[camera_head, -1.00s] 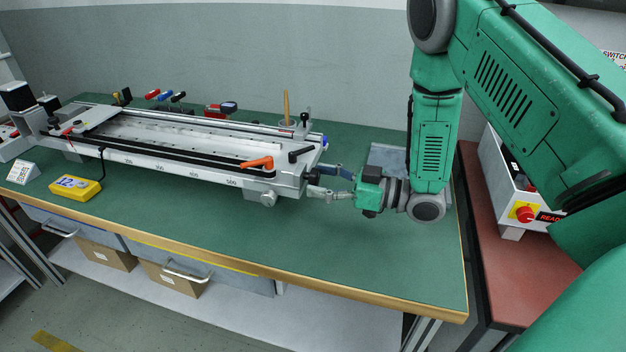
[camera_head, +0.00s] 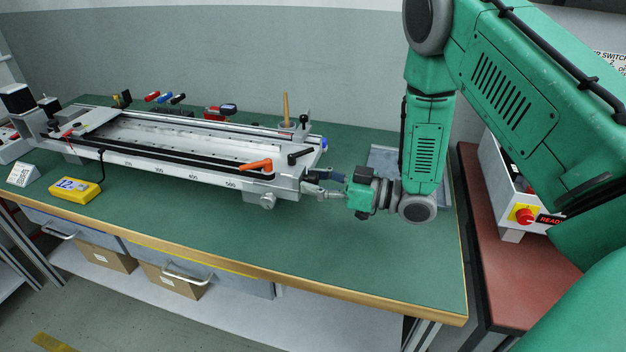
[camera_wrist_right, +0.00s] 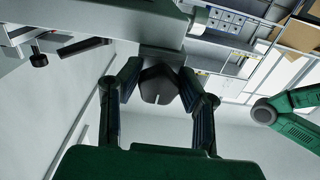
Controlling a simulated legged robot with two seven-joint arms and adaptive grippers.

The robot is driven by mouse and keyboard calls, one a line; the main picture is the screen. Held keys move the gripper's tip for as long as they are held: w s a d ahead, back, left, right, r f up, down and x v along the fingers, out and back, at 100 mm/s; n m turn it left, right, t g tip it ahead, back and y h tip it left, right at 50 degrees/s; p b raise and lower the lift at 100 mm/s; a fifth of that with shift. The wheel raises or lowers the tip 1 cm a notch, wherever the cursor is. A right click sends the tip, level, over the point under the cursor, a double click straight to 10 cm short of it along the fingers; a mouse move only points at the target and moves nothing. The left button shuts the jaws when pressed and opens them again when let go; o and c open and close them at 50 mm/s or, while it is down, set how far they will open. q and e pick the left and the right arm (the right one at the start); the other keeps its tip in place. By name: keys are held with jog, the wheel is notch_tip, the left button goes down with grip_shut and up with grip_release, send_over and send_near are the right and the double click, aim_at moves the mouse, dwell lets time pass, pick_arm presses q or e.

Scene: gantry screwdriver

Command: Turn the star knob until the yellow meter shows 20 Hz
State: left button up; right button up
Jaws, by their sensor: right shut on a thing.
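The yellow meter (camera_head: 75,190) lies on the green table at the left, in front of the gantry. Its display seems to begin with 12, but it is too small to read surely. My right gripper (camera_head: 318,186) is at the right end of the gantry. In the right wrist view, its two fingers (camera_wrist_right: 158,82) are shut on the dark star knob (camera_wrist_right: 159,92) from both sides. The knob is hidden by the fingers in the head view. My left gripper is not in view.
The green tabletop (camera_head: 370,265) is clear in front. A box with a red switch (camera_head: 524,215) stands at the right.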

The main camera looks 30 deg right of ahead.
jog(key=shift+d+r+m+p, duration=0.1)
jog(key=shift+r+m+p, duration=0.1)
jog(key=shift+m+p, duration=0.95)
jog(key=m+p, duration=0.1)
jog(key=m, duration=0.2)
jog(key=m+p, duration=0.1)
jog(key=m, duration=0.1)
jog(key=shift+m+p, duration=0.35)
jog(key=m+p, duration=0.1)
jog(key=m, duration=0.2)
jog(key=shift+m, duration=0.3)
jog(key=m+p, duration=0.1)
jog(key=m, duration=0.2)
jog(key=shift+m, duration=0.3)
jog(key=m, duration=0.3)
jog(key=shift+m, duration=0.3)
jog(key=m, duration=0.3)
jog(key=shift+m+p, duration=0.3)
jog(key=shift+p, duration=0.05)
jog(key=m, duration=0.4)
